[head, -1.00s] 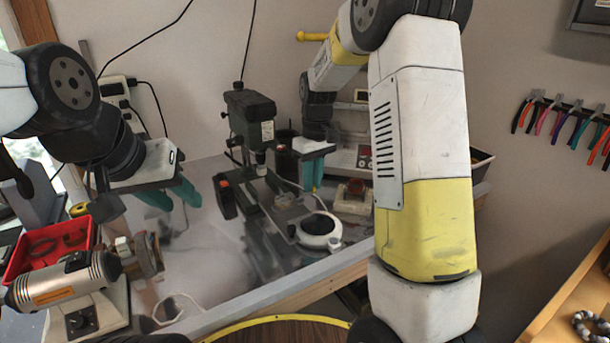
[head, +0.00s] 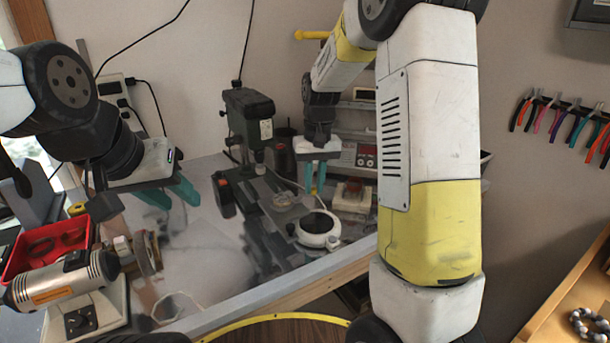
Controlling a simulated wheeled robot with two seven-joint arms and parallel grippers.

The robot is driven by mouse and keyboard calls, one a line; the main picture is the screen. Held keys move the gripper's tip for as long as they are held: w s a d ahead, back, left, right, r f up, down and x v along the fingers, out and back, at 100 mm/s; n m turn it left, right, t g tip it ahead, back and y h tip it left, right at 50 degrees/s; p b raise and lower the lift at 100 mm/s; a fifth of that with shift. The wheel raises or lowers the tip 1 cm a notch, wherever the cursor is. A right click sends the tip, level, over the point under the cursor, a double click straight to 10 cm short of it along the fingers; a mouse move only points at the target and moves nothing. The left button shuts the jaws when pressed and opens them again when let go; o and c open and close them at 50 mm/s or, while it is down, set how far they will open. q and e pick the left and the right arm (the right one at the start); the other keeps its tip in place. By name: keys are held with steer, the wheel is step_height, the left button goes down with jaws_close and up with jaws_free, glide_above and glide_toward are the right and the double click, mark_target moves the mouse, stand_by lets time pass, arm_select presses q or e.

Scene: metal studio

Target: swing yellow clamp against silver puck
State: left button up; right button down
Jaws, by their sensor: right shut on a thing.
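My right gripper (head: 315,186) points down over the back of the bench, beside the drill press. Its teal fingers are shut on a narrow yellow piece, the yellow clamp (head: 314,181), which is mostly hidden between them. A small round silvery disc, apparently the silver puck (head: 284,200), sits low by the drill press, left of and below the clamp. A gap shows between them in the picture; their depth is hard to judge. My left gripper (head: 172,199) hangs over the left of the bench, its teal fingers apart and empty.
A green drill press (head: 249,122) stands left of my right gripper.

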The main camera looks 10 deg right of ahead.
steer(key=m, duration=0.1)
steer(key=s+m, duration=0.1)
steer(key=shift+a+m, duration=0.1)
steer(key=shift+m, duration=0.3)
steer(key=shift+s+a+m, duration=0.15)
steer(key=shift+s+m, duration=0.2)
steer(key=shift+m, duration=0.5)
steer(key=shift+s+a+m, duration=0.15)
steer(key=shift+s+m, duration=0.15)
steer(key=shift+m, duration=0.55)
steer(key=c, duration=1.3)
jaws_free()
step_height(320, 180, up, 8)
steer(key=shift+s+d+f, duration=0.1)
steer(key=shift+s, duration=0.05)
